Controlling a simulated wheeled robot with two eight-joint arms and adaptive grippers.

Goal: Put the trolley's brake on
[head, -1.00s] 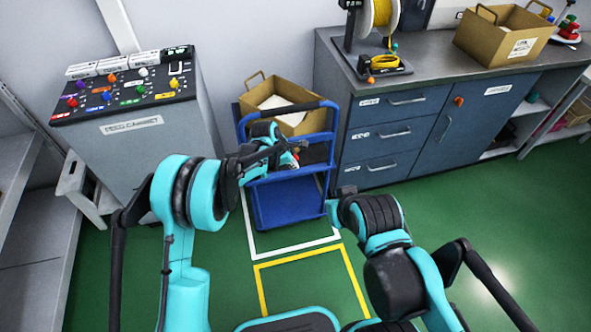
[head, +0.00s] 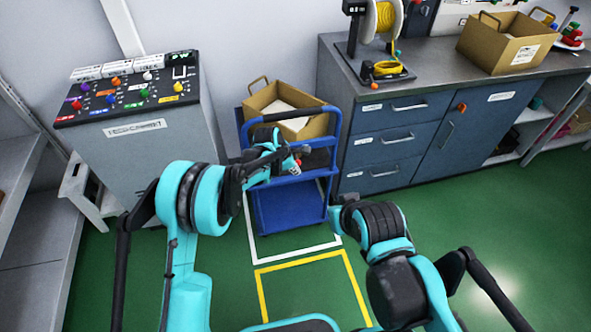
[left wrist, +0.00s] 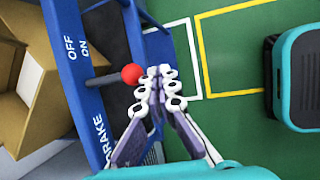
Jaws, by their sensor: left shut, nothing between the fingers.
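The blue trolley (head: 288,205) stands against the wall between the cabinet and the workbench. In the left wrist view its blue panel (left wrist: 72,75) carries the words OFF, ON and BRAKE. A dark brake lever (left wrist: 106,78) with a red ball knob (left wrist: 132,74) sticks out from this panel; I cannot tell for sure which mark it stands at. My left gripper (left wrist: 163,88) is shut and empty, its fingertips just beside the red knob.
A cardboard box (head: 262,100) sits on the trolley's top. A control cabinet (head: 140,160) stands at left, and a workbench with drawers (head: 395,143) is close at right. White and yellow floor outlines (head: 300,259) mark the green floor, which is clear in front.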

